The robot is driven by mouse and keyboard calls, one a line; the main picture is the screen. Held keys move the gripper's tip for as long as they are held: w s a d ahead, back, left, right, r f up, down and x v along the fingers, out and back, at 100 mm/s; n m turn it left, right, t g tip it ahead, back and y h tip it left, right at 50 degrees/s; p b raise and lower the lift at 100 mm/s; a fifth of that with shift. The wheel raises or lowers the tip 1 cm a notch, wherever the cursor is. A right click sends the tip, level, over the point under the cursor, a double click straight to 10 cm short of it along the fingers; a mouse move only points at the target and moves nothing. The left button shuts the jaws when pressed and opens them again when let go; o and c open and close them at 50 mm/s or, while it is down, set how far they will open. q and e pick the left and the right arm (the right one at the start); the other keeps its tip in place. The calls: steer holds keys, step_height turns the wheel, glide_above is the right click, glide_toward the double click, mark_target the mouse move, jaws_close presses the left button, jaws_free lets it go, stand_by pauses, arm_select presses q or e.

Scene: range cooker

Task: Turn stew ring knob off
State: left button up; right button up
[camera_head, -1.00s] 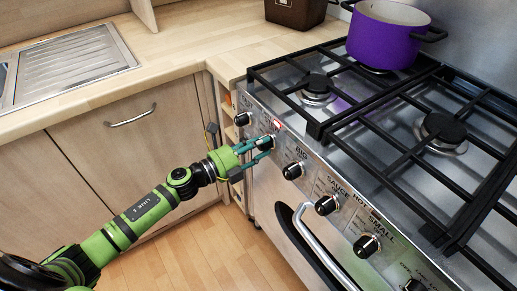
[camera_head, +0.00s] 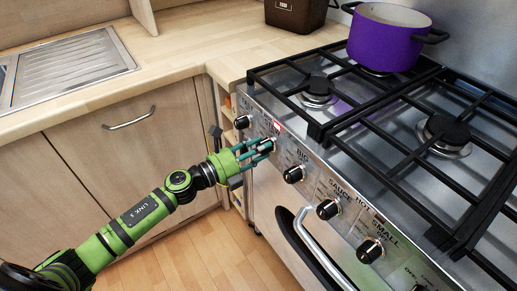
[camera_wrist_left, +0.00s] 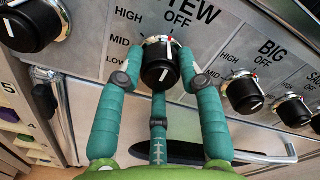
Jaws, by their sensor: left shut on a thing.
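The stew ring knob (camera_wrist_left: 160,66) is black with a silver collar and a white line on its face. It sits under the STEW and OFF lettering in the left wrist view, with HIGH, MID and LOW to its left. The white line is on the lower part of its face; I cannot tell its exact setting. My left gripper (camera_head: 266,144) is shut on this knob, with teal fingers on both sides and one below. In the head view the fingers partly hide the knob. My right gripper is not in view.
The big knob (camera_wrist_left: 245,93) is close on the right; another black knob (camera_wrist_left: 32,24) is on the left. An oven door handle (camera_head: 320,250) lies below the panel. A purple pot (camera_head: 383,42) stands on a back burner. The wooden floor (camera_head: 220,262) is clear.

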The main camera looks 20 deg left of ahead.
arm_select(q)
steer(key=o, duration=1.1)
steer(key=shift+w+a+r, duration=0.2)
steer(key=shift+a+r, duration=0.05)
steer(key=shift+r, duration=0.05)
steer(key=shift+o, duration=0.2)
steer(key=v, duration=1.2)
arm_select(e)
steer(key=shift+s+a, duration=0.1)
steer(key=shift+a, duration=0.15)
arm_select(q)
steer(key=shift+f, duration=0.15)
